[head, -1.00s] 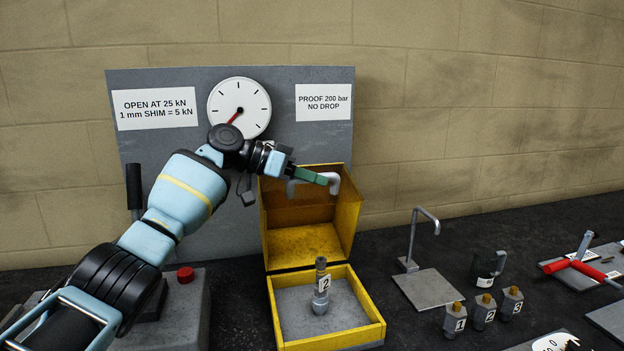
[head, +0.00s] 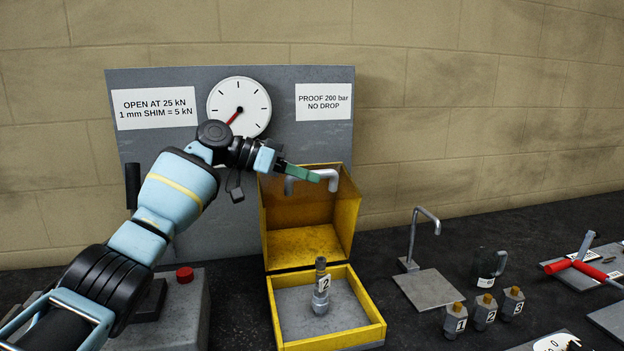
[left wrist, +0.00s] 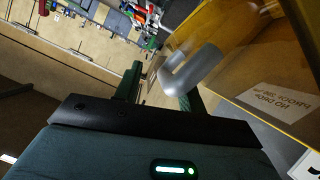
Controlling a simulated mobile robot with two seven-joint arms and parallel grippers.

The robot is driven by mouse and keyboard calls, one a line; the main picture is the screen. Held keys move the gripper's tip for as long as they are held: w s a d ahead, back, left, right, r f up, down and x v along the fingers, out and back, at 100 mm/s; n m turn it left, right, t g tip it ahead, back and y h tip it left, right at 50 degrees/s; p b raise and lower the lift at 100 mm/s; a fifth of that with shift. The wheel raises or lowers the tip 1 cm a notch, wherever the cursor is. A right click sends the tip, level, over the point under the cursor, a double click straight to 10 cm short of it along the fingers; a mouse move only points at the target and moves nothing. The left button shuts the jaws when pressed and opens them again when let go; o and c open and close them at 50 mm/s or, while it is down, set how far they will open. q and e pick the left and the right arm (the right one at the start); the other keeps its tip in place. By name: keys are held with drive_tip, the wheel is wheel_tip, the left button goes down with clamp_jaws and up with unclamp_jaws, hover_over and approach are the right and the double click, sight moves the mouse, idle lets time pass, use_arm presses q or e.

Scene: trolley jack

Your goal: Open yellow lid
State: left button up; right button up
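The yellow lid (head: 347,215) stands raised, hinged at the back of a yellow box (head: 377,322), and its inside faces forward. The box holds a grey valve piece (head: 320,290) tagged 2. My right gripper is out of view.
A grey panel with a dial gauge (head: 239,107) stands behind my left arm. A red button (head: 184,274) sits on a grey block at the left.

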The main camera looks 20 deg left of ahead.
sight(277, 199)
use_arm(q)
drive_tip(key=v, duration=0.5)
drive_tip(key=shift+s+a, duration=0.15)
drive_tip(key=shift+a, duration=0.2)
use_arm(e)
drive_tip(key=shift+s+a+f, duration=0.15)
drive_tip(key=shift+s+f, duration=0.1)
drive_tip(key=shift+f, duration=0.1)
use_arm(q)
drive_tip(key=shift+a+r, duration=0.1)
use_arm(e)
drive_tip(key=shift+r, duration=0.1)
use_arm(q)
drive_tip(key=shift+v, duration=1.5)
drive_tip(key=shift+p+v, duration=0.75)
drive_tip(key=shift+v, duration=2.15)
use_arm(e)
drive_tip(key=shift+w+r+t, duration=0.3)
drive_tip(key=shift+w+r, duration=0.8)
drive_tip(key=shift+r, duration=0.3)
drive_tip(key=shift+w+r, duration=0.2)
